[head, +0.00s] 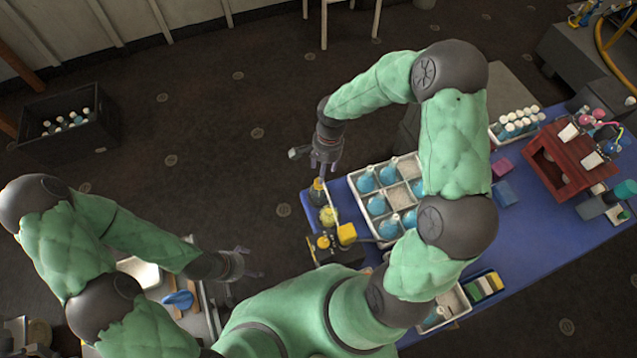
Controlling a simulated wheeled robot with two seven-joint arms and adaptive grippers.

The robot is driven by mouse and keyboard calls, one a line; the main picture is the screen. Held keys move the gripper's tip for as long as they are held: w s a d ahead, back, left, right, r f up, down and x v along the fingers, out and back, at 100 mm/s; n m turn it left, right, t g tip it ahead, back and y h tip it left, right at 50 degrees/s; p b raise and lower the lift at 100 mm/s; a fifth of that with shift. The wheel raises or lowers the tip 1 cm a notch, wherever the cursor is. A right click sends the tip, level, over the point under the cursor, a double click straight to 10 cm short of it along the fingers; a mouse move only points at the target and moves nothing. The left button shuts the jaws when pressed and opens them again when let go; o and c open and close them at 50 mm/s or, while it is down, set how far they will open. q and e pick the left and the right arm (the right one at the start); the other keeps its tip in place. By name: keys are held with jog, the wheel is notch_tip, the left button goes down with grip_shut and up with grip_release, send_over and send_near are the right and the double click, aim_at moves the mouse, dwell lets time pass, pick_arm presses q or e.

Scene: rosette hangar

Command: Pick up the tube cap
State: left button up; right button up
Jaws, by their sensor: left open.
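I cannot single out one tube cap for certain. Small white caps show on several tubes in a rack (518,124) at the far right of the blue table. My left gripper (256,263) is open and empty, left of the table and over the edge of a metal-coloured surface. My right gripper (324,163) points down above the table's far left corner, close over a small yellow-topped object (318,190). Whether its fingers touch that object or hold anything is too small to tell.
The blue table (540,233) holds a divided crate (372,233) of blue flasks, a red stand (562,165) and a yellow-and-black device (335,241). A dark crate of bottles (67,126) stands on the floor at left. Dark floor between is clear.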

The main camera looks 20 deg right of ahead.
aim_at(319, 189)
jog(key=shift+a+f+b, duration=0.15)
jog(key=shift+a+f, duration=0.05)
jog(key=shift+f, duration=0.85)
jog(key=shift+a+f+b, duration=0.15)
jog(key=shift+a+f, duration=0.05)
jog(key=shift+f, duration=0.85)
jog(key=shift+a+f+b, duration=0.15)
jog(key=shift+a+f, duration=0.05)
jog(key=shift+f, duration=0.85)
jog(key=c, duration=0.9)
